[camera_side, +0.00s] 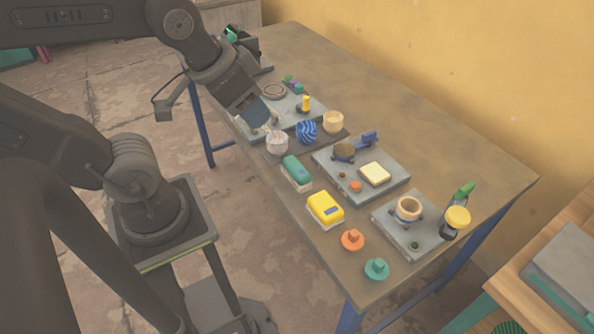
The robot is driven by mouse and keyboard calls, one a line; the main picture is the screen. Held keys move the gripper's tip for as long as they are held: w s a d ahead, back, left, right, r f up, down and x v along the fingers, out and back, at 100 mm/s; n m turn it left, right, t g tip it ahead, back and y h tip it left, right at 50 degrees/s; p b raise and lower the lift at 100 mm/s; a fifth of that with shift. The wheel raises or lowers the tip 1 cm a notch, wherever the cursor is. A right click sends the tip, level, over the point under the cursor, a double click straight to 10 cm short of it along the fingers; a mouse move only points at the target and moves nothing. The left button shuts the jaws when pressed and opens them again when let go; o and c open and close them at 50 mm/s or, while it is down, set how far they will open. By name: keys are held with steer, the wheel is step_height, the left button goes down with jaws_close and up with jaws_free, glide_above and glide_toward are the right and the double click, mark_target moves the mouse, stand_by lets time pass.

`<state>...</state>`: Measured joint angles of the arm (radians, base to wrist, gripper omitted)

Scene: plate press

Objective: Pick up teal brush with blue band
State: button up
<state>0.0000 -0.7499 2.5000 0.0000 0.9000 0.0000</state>
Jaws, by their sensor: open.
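The teal brush (295,168) lies on the table near its front-left edge, with a teal back and a pale lower side. A blue band is too small to make out on it. My gripper (262,125) is over the left edge of the table, above and to the left of the brush and apart from it. It is open, and no held object shows between its fingers. The fingertips are small and partly merge with the things behind them.
A yellow brush (324,208) lies in front of the teal one. White (277,143), blue-striped (306,132) and cream (333,122) balls stand behind it. Grey plates (393,190) with small parts lie to the right. The table's back right (400,110) is clear.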

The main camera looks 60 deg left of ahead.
steer(key=shift+o, duration=0.4)
steer(key=o, duration=0.6)
steer(key=shift+c, duration=0.2)
